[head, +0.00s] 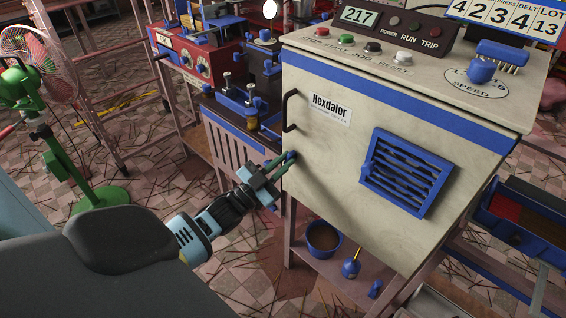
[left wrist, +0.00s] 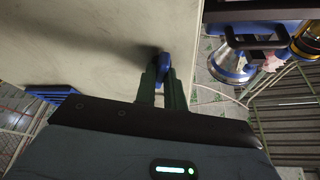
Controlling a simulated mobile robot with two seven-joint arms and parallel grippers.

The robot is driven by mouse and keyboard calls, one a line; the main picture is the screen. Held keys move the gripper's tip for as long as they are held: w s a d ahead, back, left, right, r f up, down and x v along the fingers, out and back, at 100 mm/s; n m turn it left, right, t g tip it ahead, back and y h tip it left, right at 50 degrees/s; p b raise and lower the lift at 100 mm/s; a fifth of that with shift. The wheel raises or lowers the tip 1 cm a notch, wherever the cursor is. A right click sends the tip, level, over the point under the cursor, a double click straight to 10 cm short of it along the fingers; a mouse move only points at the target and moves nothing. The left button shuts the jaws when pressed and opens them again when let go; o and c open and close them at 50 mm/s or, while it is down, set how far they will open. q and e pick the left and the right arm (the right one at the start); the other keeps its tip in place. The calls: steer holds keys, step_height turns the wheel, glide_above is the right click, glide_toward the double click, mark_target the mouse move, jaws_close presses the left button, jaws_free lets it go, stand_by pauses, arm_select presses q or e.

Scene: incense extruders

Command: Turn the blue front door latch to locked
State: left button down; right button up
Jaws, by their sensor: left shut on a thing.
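The cream cabinet front door (head: 335,160) carries a small blue latch (head: 291,156) at its left edge, below the dark handle (head: 289,110). My left gripper (head: 279,166) comes in from the lower left with its green fingers at the latch. In the left wrist view the fingers (left wrist: 163,85) are shut on the blue latch (left wrist: 163,60), next to the cream door face. The fingers hide part of the latch, so I cannot tell which way it is turned. My right gripper is not in view.
A blue louvred vent (head: 406,172) sticks out from the door's right half. A blue bucket (head: 323,240) stands on the low shelf beneath. A green fan (head: 60,150) stands at the left. A bench with blue-and-red machines (head: 195,65) stands behind, left of the cabinet.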

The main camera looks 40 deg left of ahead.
arm_select(q)
steer(key=c, duration=1.5)
jaws_free()
steer(key=shift+s, duration=0.1)
steer(key=v, duration=0.7)
steer(key=shift+s+f, duration=0.1)
steer(key=shift+s, duration=0.15)
